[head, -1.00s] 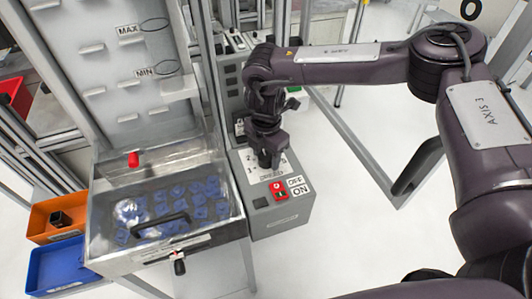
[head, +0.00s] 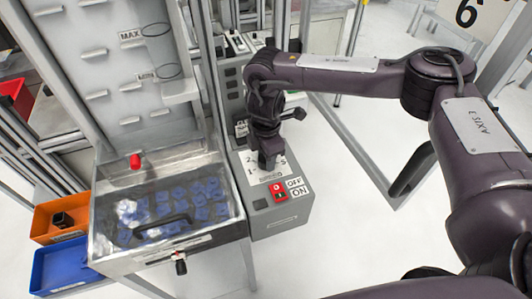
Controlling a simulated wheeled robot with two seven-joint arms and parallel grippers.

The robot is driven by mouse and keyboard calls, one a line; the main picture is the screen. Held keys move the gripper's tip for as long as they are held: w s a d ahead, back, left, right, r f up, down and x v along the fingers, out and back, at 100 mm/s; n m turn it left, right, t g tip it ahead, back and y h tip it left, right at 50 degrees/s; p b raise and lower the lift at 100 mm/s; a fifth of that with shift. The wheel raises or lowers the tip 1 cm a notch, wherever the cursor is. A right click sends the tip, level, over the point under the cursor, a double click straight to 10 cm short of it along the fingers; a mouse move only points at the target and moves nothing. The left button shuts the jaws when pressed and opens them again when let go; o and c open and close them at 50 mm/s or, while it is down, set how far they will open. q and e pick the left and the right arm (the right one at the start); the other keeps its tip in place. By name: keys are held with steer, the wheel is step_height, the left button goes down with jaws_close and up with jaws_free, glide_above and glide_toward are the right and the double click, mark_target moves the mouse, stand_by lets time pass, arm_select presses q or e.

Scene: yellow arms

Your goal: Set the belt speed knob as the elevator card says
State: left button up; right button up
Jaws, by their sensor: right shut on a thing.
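My right gripper (head: 267,162) points down onto the numbered dial plate (head: 276,173) on top of the grey control box (head: 290,213). It is shut on the belt speed knob, which the fingers and wrist hide, so I cannot read its setting. A few dial digits show around the gripper, among them 1, 2 and 5. A red switch (head: 279,192) with OFF and ON labels sits just in front of the dial. I cannot make out any elevator card with a speed on it. My left gripper is not in view.
The elevator's clear-fronted hopper (head: 200,247) with blue parts stands left of the control box. An orange bin (head: 43,222) and a blue bin (head: 48,273) are at far left. Pale floor lies right of the box.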

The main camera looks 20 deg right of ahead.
steer(key=m+p, duration=0.1)
steer(key=m, duration=0.1)
steer(key=m+p, duration=0.2)
steer(key=shift+s+r+m, duration=0.1)
steer(key=shift+r+m, duration=0.1)
steer(key=shift+m, duration=0.2)
steer(key=m+p, duration=0.7)
steer(key=shift+a+r+p, duration=0.1)
steer(key=shift+p, duration=0.25)
steer(key=shift+m+p, duration=0.95)
steer(key=shift+m, duration=0.25)
steer(key=shift+f+m+p, duration=0.2)
steer(key=shift+m+p, duration=0.3)
steer(key=shift+m, duration=0.4)
steer(key=o, duration=1)
steer(key=shift+f, duration=0.1)
